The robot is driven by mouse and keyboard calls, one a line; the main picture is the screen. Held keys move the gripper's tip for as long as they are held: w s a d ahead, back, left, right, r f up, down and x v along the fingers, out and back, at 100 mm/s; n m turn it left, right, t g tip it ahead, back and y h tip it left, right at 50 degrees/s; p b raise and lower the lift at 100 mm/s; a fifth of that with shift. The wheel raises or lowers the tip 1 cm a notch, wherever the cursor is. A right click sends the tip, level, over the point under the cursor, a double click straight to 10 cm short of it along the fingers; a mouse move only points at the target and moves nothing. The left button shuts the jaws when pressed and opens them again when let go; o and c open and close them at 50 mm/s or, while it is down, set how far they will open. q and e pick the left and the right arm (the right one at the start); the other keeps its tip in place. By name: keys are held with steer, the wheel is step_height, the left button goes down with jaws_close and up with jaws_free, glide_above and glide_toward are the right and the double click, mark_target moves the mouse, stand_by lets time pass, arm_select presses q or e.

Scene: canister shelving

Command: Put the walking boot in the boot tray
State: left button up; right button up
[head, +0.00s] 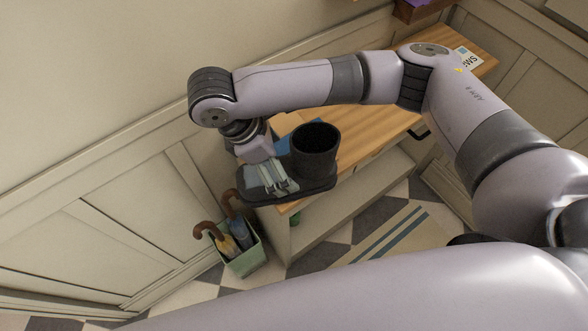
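A black, open-topped upright piece that looks like the boot's shaft (316,152) stands at the left end of the wooden bench top. A dark, low-rimmed tray (318,191) lies under and beside it at the bench's end. My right gripper (271,182) points down over the left part of the tray, just left of the black shaft. Its fingers are close together, and whether they hold anything is unclear. The gripper hides any lower part of the boot there. My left gripper is out of view.
A green bin (243,262) with umbrellas stands on the floor left of the bench (360,118). A blue item (288,123) lies behind the shaft. A striped mat (390,245) lies on the checkered floor. The panelled wall is close behind the gripper.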

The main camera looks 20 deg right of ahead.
mark_target(294, 174)
steer(key=p+x, duration=0.1)
steer(key=x, duration=0.6)
steer(key=shift+s+d+f+p, duration=0.1)
steer(key=shift+d+f+p, duration=0.1)
steer(key=shift+p, duration=0.15)
steer(key=c, duration=2)
steer(key=shift+a+r, duration=0.1)
steer(key=shift+r, duration=0.05)
